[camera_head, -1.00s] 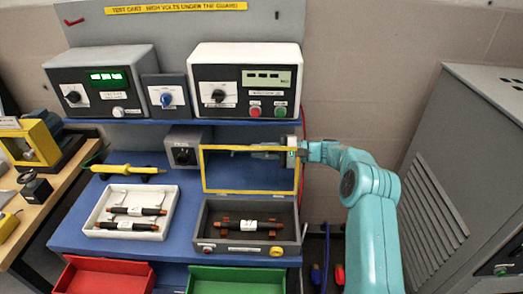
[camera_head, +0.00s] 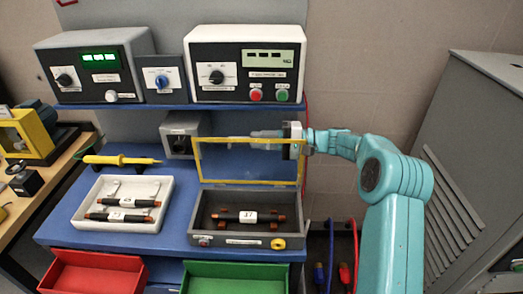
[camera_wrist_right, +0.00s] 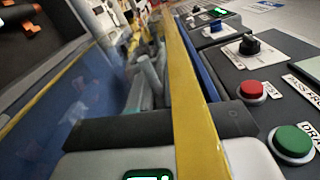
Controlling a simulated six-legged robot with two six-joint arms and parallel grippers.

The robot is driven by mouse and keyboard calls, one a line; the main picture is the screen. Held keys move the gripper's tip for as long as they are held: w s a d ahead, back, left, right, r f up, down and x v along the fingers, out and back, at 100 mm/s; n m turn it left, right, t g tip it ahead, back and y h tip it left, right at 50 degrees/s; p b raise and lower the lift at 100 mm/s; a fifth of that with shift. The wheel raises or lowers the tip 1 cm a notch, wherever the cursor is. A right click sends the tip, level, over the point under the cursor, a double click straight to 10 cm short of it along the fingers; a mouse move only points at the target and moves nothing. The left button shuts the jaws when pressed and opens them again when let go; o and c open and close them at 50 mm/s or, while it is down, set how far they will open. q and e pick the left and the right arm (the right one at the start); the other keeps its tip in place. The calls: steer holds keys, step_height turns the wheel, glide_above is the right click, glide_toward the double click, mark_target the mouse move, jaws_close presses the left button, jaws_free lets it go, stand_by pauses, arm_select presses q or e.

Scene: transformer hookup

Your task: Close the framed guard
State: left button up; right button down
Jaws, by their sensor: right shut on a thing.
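The framed guard (camera_head: 248,182) is a clear panel in a yellow frame. It stands raised and nearly upright at the back of a grey box (camera_head: 200,239), which holds a dark part with copper ends and a white label (camera_head: 248,216). My right gripper (camera_head: 268,139) is at the top right of the guard, shut on its top frame bar. In the right wrist view the yellow bar (camera_wrist_right: 188,100) runs between the dark fingers. My left gripper is not in view.
A white tray (camera_head: 164,212) with two dark parts lies left of the box, with a yellow probe (camera_head: 120,160) behind it. Instruments (camera_head: 247,66) stand on the shelf above. Red (camera_head: 98,272) and green (camera_head: 235,277) bins sit in front. A grey cabinet (camera_head: 480,150) is at right.

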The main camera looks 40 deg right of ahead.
mark_target(262, 148)
steer(key=s+a+n+b, duration=0.1)
steer(key=b, duration=0.2)
steer(key=s+a+n+b, duration=0.1)
steer(key=s+n+b, duration=0.1)
steer(key=b, duration=0.2)
steer(key=shift+a+r, duration=0.15)
steer(key=shift+s+a+r+n+b, duration=0.3)
steer(key=shift+n+b, duration=0.1)
steer(key=shift+b, duration=0.35)
steer(key=c, duration=1.2)
jaws_free()
steer(key=shift+o, duration=0.2)
steer(key=shift+s, duration=0.2)
steer(key=shift+w+f, duration=0.1)
steer(key=shift+w, duration=0.05)
steer(key=v, duration=1.6)
steer(key=shift+s, duration=0.2)
